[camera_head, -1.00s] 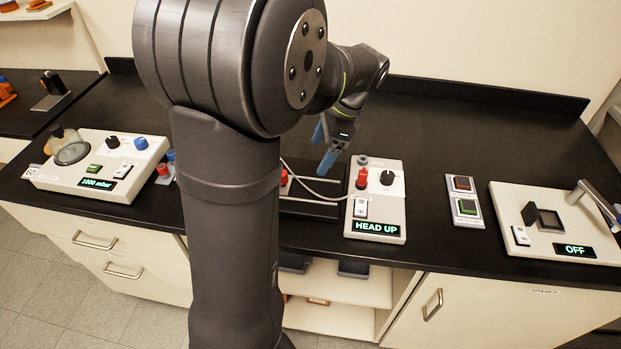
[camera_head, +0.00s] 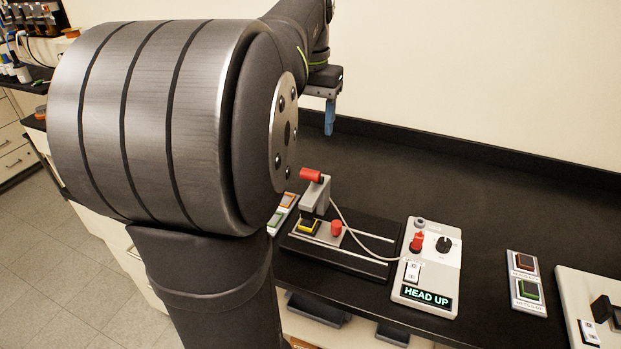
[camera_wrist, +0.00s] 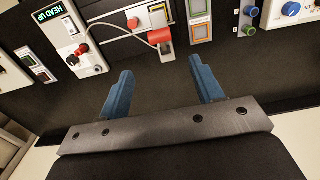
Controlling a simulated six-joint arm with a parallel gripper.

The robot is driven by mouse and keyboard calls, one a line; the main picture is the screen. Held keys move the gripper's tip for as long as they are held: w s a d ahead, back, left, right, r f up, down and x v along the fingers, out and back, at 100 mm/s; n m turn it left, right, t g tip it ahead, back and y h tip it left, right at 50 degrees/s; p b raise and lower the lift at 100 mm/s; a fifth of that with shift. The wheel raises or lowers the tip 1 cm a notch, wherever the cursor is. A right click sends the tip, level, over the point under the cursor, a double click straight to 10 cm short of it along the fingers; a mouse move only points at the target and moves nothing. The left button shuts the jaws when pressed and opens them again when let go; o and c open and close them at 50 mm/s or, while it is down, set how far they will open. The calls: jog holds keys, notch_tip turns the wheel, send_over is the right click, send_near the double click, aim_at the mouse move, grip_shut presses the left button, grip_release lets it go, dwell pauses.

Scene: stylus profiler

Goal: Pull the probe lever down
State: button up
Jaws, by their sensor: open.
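The profiler (camera_head: 345,250) has a black base with rails and a grey upright head post (camera_head: 314,195). A red cylindrical handle (camera_head: 311,174), which looks like the probe lever, sticks out at the top of the post. It also shows in the wrist view (camera_wrist: 158,37), beyond my fingertips. My gripper (camera_head: 330,132) is open and empty, behind and above the profiler. Its two blue fingers (camera_wrist: 164,78) are wide apart in the wrist view, and the red handle lies ahead, roughly between their lines. Nothing touches the fingers.
A control box (camera_head: 430,270) reading HEAD UP stands right of the profiler, with a red knob (camera_head: 416,241) and a black dial. A white cable (camera_head: 355,235) runs to it. A two-button panel (camera_head: 527,285) lies further right. The bench behind is clear.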

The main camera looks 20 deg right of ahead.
aim_at(310, 171)
notch_tip(310, 171, down, 15)
jog(key=shift+f, duration=0.15)
jog(key=shift+c, duration=0.2)
grip_shut()
jog(key=shift+s+a+f+t+h, duration=0.2)
jog(key=shift+f+t+h, duration=0.15)
jog(key=shift+t+h, duration=0.2)
jog(key=shift+s+a+f+t+h, duration=0.15)
jog(key=shift+f+t+h, duration=0.2)
jog(key=shift+t+h, duration=0.2)
jog(key=shift+o, duration=0.2)
grip_release()
